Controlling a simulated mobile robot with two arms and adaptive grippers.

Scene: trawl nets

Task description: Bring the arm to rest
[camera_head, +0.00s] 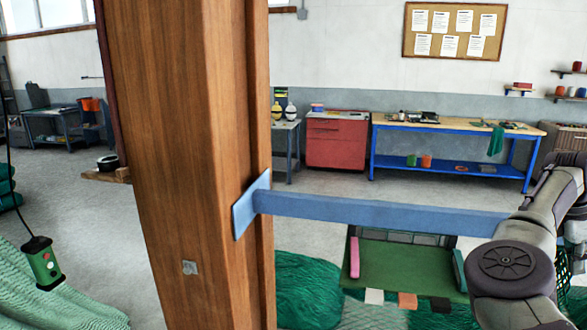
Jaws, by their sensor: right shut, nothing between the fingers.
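My right arm comes in at the right edge, with grey links and a round dark joint cap in front. The dark end part at its top, my right gripper (566,178), is cut by the frame edge and partly hidden by the arm. It is shut with nothing held, and its fingertips are hard to make out. It shows in front of the right end of the blue workbench. My left gripper and arm are not in view.
A wooden post (195,160) stands close, with a blue bar (380,214) running right from its plate to behind my arm. A green-floored tray (395,268) and green netting (305,290) lie below. A control pendant (43,262) hangs left. A blue workbench (450,129) and red cabinet (336,141) stand behind.

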